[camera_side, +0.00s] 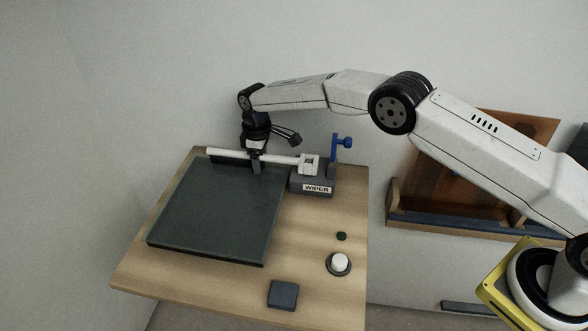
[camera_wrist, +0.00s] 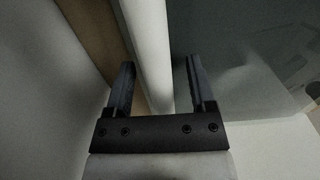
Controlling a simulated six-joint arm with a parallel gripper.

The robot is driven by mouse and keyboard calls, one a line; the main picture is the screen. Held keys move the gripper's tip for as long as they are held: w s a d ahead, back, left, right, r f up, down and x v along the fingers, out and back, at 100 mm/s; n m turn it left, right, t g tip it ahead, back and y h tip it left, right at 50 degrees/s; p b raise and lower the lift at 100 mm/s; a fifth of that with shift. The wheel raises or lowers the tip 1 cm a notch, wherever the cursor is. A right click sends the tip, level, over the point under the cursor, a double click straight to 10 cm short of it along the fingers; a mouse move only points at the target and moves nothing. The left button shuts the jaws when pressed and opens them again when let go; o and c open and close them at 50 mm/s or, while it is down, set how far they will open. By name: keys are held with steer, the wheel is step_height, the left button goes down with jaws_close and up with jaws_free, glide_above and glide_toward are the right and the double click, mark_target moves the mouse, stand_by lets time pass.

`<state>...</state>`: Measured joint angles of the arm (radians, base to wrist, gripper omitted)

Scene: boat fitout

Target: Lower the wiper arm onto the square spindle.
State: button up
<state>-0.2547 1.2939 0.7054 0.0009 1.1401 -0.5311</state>
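The wiper arm (camera_side: 225,154) is a white rod with a white head (camera_side: 310,164) at its right end. It lies across the far edge of the dark glass panel (camera_side: 215,210), its head at the grey block labelled WIPER (camera_side: 318,189). I see no square spindle; whether the head is on it I cannot tell. My gripper (camera_side: 256,167) points down at the rod's middle. In the wrist view, the fingers of my gripper (camera_wrist: 160,85) stand apart on either side of the rod (camera_wrist: 151,50), with a gap visible at each side.
A blue handle on a post (camera_side: 343,142) rises behind the block. A white round button (camera_side: 340,262), a small green disc (camera_side: 341,236) and a dark square pad (camera_side: 283,295) are on the wooden table (camera_side: 205,284).

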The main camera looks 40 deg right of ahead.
steer(key=shift+r, duration=3.9)
steer(key=shift+s+d+r, duration=0.4)
steer(key=shift+s+d, duration=0.05)
steer(key=shift+d, duration=0.05)
steer(key=s+d+m+t, duration=0.1)
steer(key=s+d+m, duration=0.2)
steer(key=s, duration=0.8)
steer(key=s+d+r+m, duration=0.1)
steer(key=s+d+m, duration=0.2)
steer(key=s+d, duration=0.4)
steer(key=s+d+r+m+t, duration=0.1)
steer(key=s+d+m, duration=0.2)
steer(key=s, duration=1.1)
steer(key=shift+s+d+t, duration=0.3)
steer(key=shift+d, duration=0.75)
